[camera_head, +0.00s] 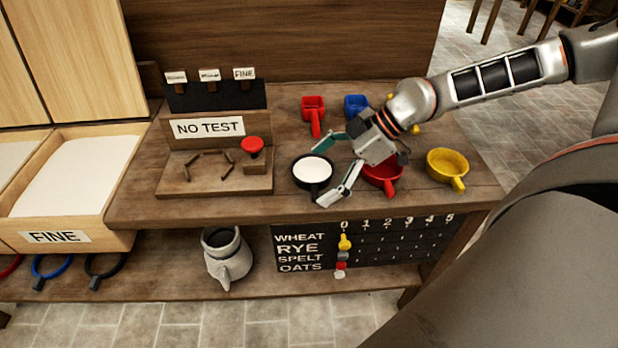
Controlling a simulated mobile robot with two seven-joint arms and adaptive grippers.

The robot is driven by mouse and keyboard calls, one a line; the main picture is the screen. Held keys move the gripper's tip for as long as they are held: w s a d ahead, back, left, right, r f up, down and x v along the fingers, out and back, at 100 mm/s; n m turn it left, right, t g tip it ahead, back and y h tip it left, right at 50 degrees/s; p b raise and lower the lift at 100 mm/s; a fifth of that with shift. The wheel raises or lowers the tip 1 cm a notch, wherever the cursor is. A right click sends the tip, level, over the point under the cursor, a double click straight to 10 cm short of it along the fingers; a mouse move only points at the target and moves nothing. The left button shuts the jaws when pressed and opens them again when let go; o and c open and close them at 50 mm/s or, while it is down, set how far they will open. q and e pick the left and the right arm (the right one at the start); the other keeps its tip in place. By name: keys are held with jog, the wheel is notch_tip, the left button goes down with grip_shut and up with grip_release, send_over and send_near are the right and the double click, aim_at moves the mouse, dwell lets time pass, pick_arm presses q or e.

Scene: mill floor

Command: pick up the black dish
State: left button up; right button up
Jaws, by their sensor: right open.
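The black dish (313,188) stands on the wooden bench, left of the red dish. It is round, with a short handle pointing to the front, and its inside is filled with something white. My right gripper (321,174) comes in from the right and is open. One finger shows behind the dish and the other at its front right, so the fingers are spread at the dish's right side. I cannot tell whether they touch it. My left gripper is not in view.
A red dish (383,180) sits beneath and beside my right gripper, with a yellow dish (447,164) to its right. Red (313,105) and blue (355,104) scoops lie behind. A stand with a NO TEST sign (208,127) and a red knob (252,145) is at left.

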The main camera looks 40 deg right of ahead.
jog(key=shift+a, duration=0.15)
jog(key=c, duration=1)
jog(key=shift+w, duration=0.1)
